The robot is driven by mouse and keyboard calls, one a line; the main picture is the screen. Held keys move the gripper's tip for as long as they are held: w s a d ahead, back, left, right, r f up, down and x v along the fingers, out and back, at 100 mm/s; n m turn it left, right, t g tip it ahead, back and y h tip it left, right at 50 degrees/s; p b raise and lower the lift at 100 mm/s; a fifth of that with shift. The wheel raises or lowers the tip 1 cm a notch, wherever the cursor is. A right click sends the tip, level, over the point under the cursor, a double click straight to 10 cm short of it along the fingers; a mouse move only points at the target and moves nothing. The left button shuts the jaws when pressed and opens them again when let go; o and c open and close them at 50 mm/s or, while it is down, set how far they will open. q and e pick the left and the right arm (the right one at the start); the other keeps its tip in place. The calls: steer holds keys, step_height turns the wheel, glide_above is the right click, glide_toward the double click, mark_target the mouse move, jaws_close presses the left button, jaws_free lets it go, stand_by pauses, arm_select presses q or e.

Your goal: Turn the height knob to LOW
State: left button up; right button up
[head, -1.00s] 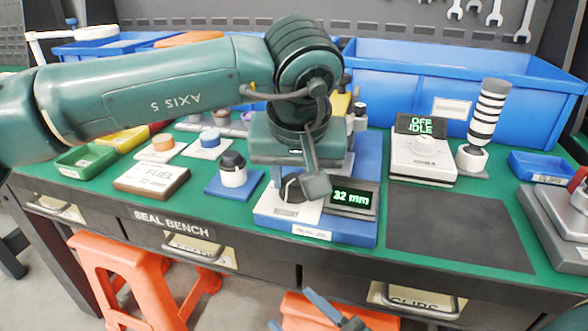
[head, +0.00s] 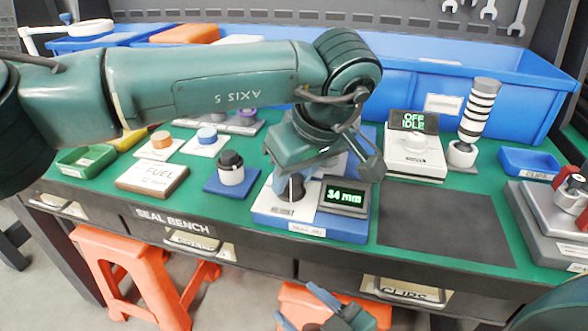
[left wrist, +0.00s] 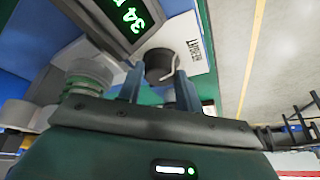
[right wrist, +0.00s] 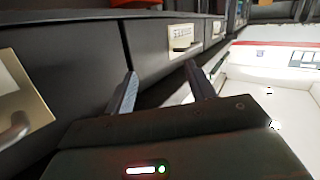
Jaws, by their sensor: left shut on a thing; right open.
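The height knob (left wrist: 160,65) is a dark round knob on a white plate at the front of a blue-based device (head: 318,229). My left gripper (left wrist: 155,88) is shut on the knob, with one finger on each side of it. In the head view the knob (head: 292,188) is partly hidden by my left gripper (head: 290,172). The display (head: 343,197) beside it reads 34 mm in green. It also shows in the left wrist view (left wrist: 125,18). My right gripper (right wrist: 160,88) is open and empty, low in front of the bench drawers.
A white unit (head: 414,155) reading OFF IDLE stands right of the device, behind a dark mat (head: 445,228). A black-capped jar (head: 231,170) stands close on the left. Orange stools (head: 130,270) stand below the bench front.

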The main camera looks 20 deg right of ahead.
stand_by(0.4)
arm_select(q)
steer(key=o, duration=1)
steer(key=shift+r, duration=0.1)
steer(key=p+v, duration=0.5)
steer(key=v, duration=0.3)
steer(key=shift+a, duration=0.1)
